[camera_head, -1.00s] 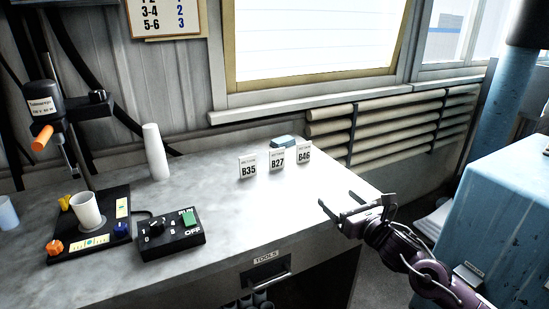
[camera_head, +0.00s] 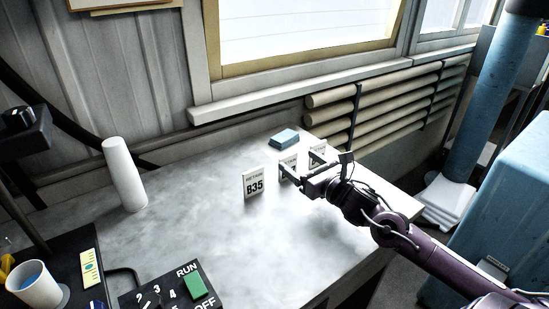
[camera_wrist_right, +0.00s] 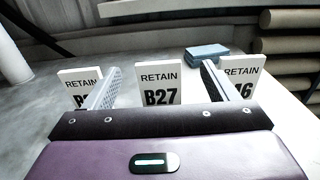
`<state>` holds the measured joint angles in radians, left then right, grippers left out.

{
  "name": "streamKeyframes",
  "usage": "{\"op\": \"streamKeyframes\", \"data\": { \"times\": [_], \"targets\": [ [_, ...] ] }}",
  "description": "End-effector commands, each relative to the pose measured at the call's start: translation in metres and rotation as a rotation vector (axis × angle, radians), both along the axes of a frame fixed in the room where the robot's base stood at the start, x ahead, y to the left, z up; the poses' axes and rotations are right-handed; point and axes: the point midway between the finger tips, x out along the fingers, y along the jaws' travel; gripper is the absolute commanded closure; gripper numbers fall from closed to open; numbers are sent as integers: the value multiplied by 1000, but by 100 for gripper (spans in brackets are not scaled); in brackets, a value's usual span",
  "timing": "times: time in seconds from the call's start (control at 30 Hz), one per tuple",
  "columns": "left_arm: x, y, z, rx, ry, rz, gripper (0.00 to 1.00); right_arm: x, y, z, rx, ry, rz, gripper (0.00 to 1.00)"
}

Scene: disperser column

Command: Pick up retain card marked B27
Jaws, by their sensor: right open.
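The retain card marked B27 (camera_wrist_right: 158,84) stands upright in the right wrist view, centred between the two fingers of my right gripper (camera_wrist_right: 157,82). In the head view, card B27 (camera_head: 287,162) is partly hidden behind my right gripper (camera_head: 301,161). The gripper is open and empty, its fingers pointing at the row of cards. Card B35 (camera_head: 254,183) stands to the left of B27. Card B46 (camera_wrist_right: 244,72) stands to the right, partly covered by a finger in the wrist view. My left gripper is not in view.
A blue block (camera_head: 284,138) lies behind the cards near the wall. A white cylinder (camera_head: 125,173) stands at the left. A control box (camera_head: 165,290) and a cup (camera_head: 38,286) are at the front left. The grey worktop (camera_head: 200,210) between them is clear.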

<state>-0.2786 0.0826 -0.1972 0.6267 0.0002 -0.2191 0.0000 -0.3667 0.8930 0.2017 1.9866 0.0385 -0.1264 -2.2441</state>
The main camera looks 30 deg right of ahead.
Motion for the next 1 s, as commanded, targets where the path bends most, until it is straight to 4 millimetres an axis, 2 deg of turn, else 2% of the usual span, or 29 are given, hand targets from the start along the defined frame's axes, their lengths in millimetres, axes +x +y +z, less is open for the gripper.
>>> {"op": "streamKeyframes", "data": {
  "times": [0.23, 0.37, 0.47, 0.77, 1.0],
  "targets": [
    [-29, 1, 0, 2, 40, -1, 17, 19, 1, 1, 1, -3, -1, 20],
    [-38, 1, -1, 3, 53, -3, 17, 25, 2, 0, 0, -1, -1, 20],
    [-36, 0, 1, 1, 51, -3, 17, 30, 3, -1, 2, -1, -1, 20],
    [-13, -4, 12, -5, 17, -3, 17, 65, 7, -6, 3, -3, -2, 20],
    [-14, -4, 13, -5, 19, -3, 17, 77, 9, -8, 0, -1, 0, 20]
  ]
}}
